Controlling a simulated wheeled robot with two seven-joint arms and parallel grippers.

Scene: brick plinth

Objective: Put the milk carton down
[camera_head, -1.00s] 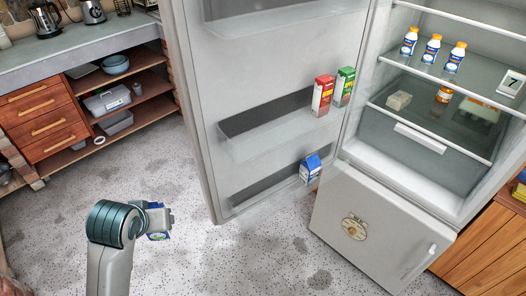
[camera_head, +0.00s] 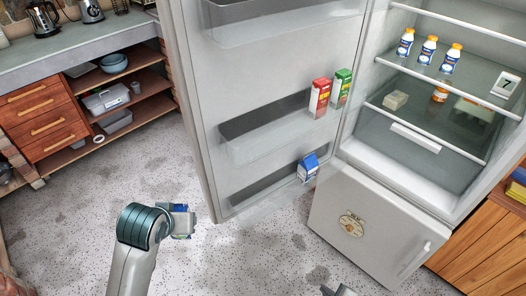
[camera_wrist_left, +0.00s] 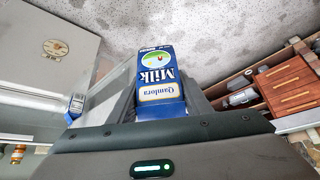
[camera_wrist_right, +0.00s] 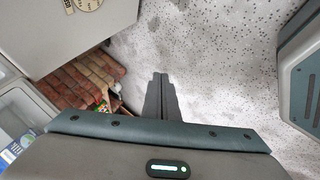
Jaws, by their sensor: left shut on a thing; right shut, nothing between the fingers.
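A blue and white milk carton (camera_wrist_left: 160,80) is held between the fingers of my left gripper (camera_wrist_left: 160,100), which is shut on it. In the head view the carton (camera_head: 182,236) is mostly hidden by my left gripper (camera_head: 184,221), in front of the open fridge door (camera_head: 208,190). My right gripper (camera_wrist_right: 160,76) is shut and empty over the speckled floor. Its tip (camera_head: 330,291) just shows at the bottom edge of the head view.
Another blue and white carton (camera_head: 308,168) stands in the low door shelf. A red carton (camera_head: 320,97) and a green carton (camera_head: 341,88) stand in the door shelf above. Several bottles (camera_head: 428,50) stand inside the fridge. A counter (camera_head: 80,50) is at the left.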

